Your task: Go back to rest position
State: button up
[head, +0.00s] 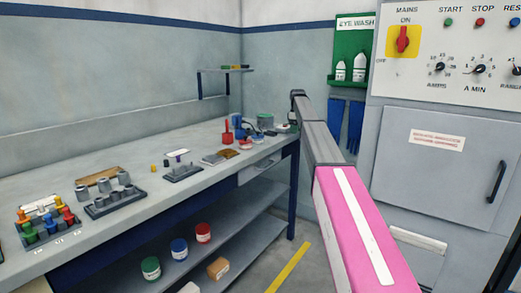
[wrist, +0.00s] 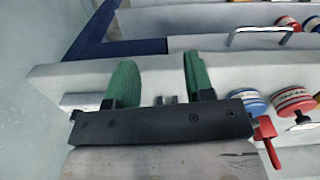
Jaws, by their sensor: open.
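My gripper (wrist: 160,78) shows in the wrist view with its two green fingers apart and nothing held between them. The fingers lie over the pale edge of the workbench (wrist: 215,66); I cannot tell the height between them. In the head view my arm reaches from the lower right towards the far right end of the workbench (head: 130,215), and its gripper cannot be made out there. Right of the gripper in the wrist view are a red item (wrist: 267,135) and blue- and red-topped round containers, apart from the fingers.
Plating racks with grey (head: 108,203) and coloured pieces (head: 45,228) stand at the bench's left. A red-handled item (head: 227,133) stands near the far end. A control cabinet (head: 440,160) stands at right. Floor with a yellow line (head: 287,268) is clear.

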jog(key=s+f+m, duration=0.6)
jog(key=s+f, duration=1.9)
jog(key=s+f+m, duration=0.3)
jog(key=s+f, duration=0.3)
jog(key=s, duration=0.7)
jog(key=s+f+m, duration=0.3)
jog(key=s+f, duration=0.3)
jog(key=s, duration=0.7)
jog(key=shift+s+f, duration=0.15)
jog(key=shift+s, duration=0.15)
